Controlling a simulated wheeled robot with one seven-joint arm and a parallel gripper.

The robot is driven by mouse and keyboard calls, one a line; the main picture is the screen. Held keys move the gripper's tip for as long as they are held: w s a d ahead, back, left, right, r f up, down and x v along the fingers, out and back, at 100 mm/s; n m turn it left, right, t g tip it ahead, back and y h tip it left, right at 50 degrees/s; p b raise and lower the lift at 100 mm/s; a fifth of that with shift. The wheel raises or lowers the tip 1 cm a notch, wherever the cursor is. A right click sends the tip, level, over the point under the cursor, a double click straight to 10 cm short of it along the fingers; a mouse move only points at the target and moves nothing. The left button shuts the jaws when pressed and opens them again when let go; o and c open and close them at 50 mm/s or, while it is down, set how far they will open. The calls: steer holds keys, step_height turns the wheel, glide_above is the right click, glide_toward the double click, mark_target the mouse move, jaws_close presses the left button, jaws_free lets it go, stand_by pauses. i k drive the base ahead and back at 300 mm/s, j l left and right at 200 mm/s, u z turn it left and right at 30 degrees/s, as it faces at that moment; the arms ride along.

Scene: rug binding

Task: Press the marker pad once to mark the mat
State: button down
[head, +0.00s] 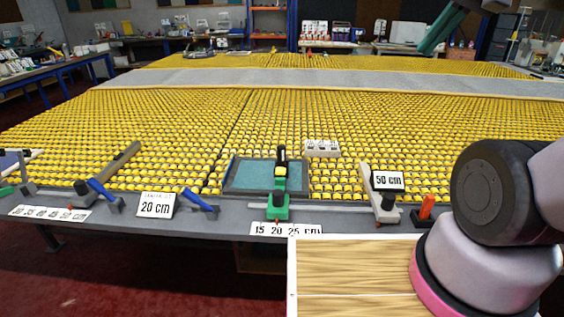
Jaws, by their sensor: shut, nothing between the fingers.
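A teal rectangular pad (248,174) lies in a dark grey frame at the near edge of the yellow roller table. A green and black upright tool (280,179) stands in front of it and overlaps its right part. Its green foot is at the table's front edge. I cannot tell which of these is the marker pad, and no separate mat can be made out for certain.
The yellow roller table (180,130) fills the middle, with a grey strip (330,80) across it. Blue-handled clamps (200,200) and a "50 cm" sign (387,180) line the front edge. A wood-grained panel (350,265) is at the lower right. Red floor (120,280) is open at lower left.

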mark_target(281, 172)
steer(key=l+u, duration=0.7)
steer(key=k+l+u, duration=0.1)
steer(key=l+u, duration=0.25)
